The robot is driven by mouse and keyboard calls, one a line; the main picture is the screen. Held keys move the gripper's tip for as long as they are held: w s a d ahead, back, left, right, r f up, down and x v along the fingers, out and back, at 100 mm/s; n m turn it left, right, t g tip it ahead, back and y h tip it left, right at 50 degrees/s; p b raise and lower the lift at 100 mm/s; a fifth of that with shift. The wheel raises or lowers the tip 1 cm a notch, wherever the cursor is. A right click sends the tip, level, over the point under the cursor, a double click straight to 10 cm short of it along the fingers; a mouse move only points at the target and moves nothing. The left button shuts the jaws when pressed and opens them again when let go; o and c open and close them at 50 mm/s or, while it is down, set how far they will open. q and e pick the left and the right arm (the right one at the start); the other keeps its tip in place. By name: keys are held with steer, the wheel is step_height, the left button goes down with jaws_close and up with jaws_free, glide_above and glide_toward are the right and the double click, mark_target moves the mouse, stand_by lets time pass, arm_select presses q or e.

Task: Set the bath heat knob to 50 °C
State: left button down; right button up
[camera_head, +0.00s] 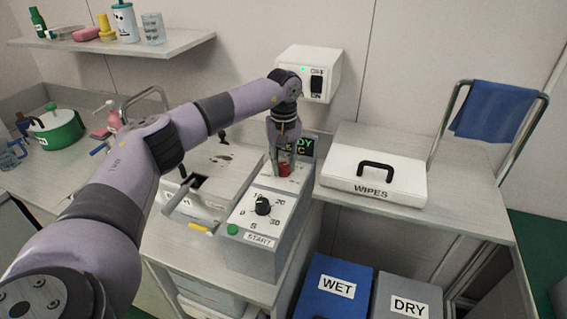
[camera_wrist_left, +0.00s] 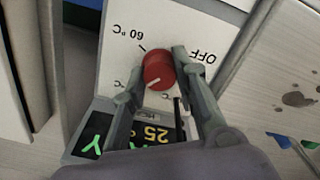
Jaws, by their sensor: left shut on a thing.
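The bath heat knob is red and round (camera_head: 284,169), on the light panel behind the black timer dial. In the left wrist view the knob (camera_wrist_left: 158,70) has a short white pointer mark toward the lower left. The panel prints "60 °C" and "OFF", upside down there; other marks are partly hidden by the fingers. My left gripper (camera_head: 285,173) reaches down onto the knob and is shut on it, one finger on each side in the wrist view (camera_wrist_left: 159,61). The display (camera_wrist_left: 130,133) shows "25" in yellow and a green "Y", partly covered. My right gripper is not in view.
A black timer dial (camera_head: 263,206) and green START button (camera_head: 233,229) sit in front of the knob. A lidded bath (camera_head: 212,165) is on the left, a white WIPES box (camera_head: 374,165) on the right. A wall switch box (camera_head: 308,62) is behind the arm.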

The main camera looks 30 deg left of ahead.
mark_target(283, 165)
arm_select(q)
steer(key=shift+r, duration=0.15)
steer(key=c, duration=1.3)
jaws_free()
step_height(283, 165, up, 12)
steer(key=shift+f, duration=0.1)
steer(key=shift+f, duration=0.1)
